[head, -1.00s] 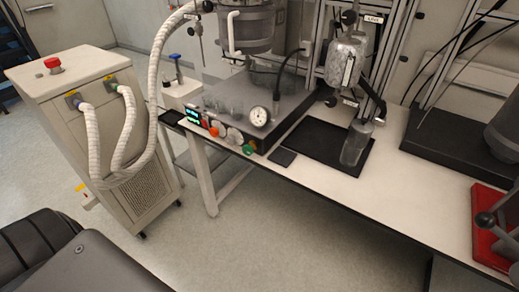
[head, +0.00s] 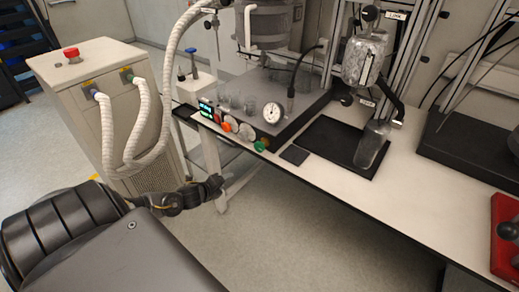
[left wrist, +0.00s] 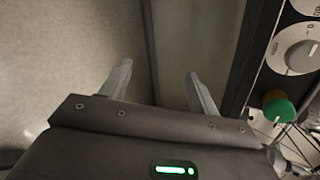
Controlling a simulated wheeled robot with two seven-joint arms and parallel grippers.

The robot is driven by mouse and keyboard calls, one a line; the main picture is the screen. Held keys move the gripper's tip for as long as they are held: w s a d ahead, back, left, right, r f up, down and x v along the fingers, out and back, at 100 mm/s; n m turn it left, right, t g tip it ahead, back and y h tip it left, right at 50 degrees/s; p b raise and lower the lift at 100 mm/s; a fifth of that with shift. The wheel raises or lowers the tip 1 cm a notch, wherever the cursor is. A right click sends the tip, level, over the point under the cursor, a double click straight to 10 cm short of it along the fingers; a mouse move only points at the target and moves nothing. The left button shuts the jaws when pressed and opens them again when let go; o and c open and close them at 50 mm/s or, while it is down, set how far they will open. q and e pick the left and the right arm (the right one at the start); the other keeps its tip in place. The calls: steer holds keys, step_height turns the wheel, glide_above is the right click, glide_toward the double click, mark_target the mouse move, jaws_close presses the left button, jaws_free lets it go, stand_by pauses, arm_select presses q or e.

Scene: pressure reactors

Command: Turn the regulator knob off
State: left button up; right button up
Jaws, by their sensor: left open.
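The reactor's front panel carries a grey round knob (head: 246,133) between an orange-red button (head: 228,127) and a green button (head: 261,146). In the left wrist view a pale round knob (left wrist: 299,48) with a pointer bar and printed marks sits at the upper right edge, partly cut off. The green button (left wrist: 278,107) is below it. Which knob is the regulator is not certain. My left gripper (head: 218,184) is below and left of the panel, apart from it. Its two fingers (left wrist: 160,72) are spread and empty. My right gripper is not in view.
The white bench (head: 330,185) carries the reactor base, a pressure gauge (head: 273,112) and a black tray (head: 335,140) with a glass vessel (head: 371,145). A cabinet (head: 80,75) with white hoses stands left. A bench leg (head: 212,165) is close to my left gripper. Floor in front is clear.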

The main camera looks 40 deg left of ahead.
arm_select(q)
steer(key=w+d+r+m+t+h, duration=0.25)
steer(key=r+m, duration=0.35)
steer(key=r, duration=0.6)
steer(key=m+h, duration=0.2)
steer(key=m, duration=0.3)
glide_toward(257, 148)
steer(key=shift+g+y, duration=0.25)
steer(key=x, duration=0.3)
steer(key=p+x, duration=0.1)
steer(key=x, duration=0.2)
steer(key=r+x, duration=0.1)
steer(key=x, duration=0.2)
steer(key=shift+w+d+p, duration=0.3)
steer(key=shift+w, duration=0.05)
steer(key=shift+w+d+f, duration=0.1)
steer(key=shift+w+f, duration=0.3)
steer(key=shift+w, duration=0.2)
steer(key=shift+c, duration=0.4)
steer(key=c, duration=0.9)
steer(key=shift+n, duration=0.3)
